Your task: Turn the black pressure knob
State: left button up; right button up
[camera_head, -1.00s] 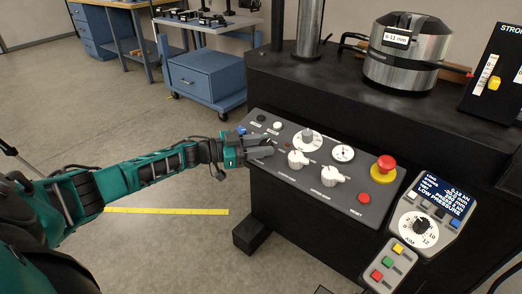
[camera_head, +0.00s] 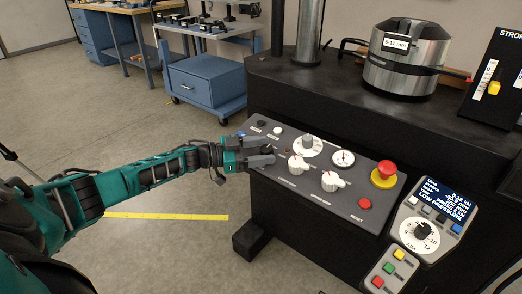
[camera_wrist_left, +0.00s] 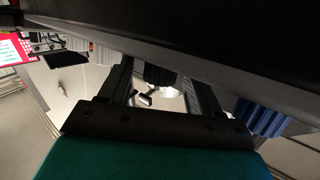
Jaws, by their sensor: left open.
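A small black knob (camera_head: 261,123) sits near the far left corner of the sloped control panel (camera_head: 330,208), between a blue knob (camera_head: 241,133) and a white one (camera_head: 277,130). In the left wrist view a black ridged knob (camera_wrist_left: 160,75) shows between the finger lines, beyond the fingers, apparently not gripped. A blue ridged knob (camera_wrist_left: 262,118) is at right and a white ridged one (camera_wrist_left: 103,54) at left there. My left gripper (camera_head: 270,154) is open at the panel's left front edge, nearer than the black knob. Contact cannot be told. My right gripper is out of view.
A display unit (camera_head: 438,212) reads low pressure. Open floor (camera_head: 170,240) lies to the left.

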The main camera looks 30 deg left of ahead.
pick_arm(q)
jog(key=p+v, duration=0.1)
jog(key=v, duration=1.2)
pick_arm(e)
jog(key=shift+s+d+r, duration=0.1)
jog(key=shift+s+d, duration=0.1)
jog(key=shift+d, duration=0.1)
pick_arm(q)
jog(key=shift+d, duration=0.1)
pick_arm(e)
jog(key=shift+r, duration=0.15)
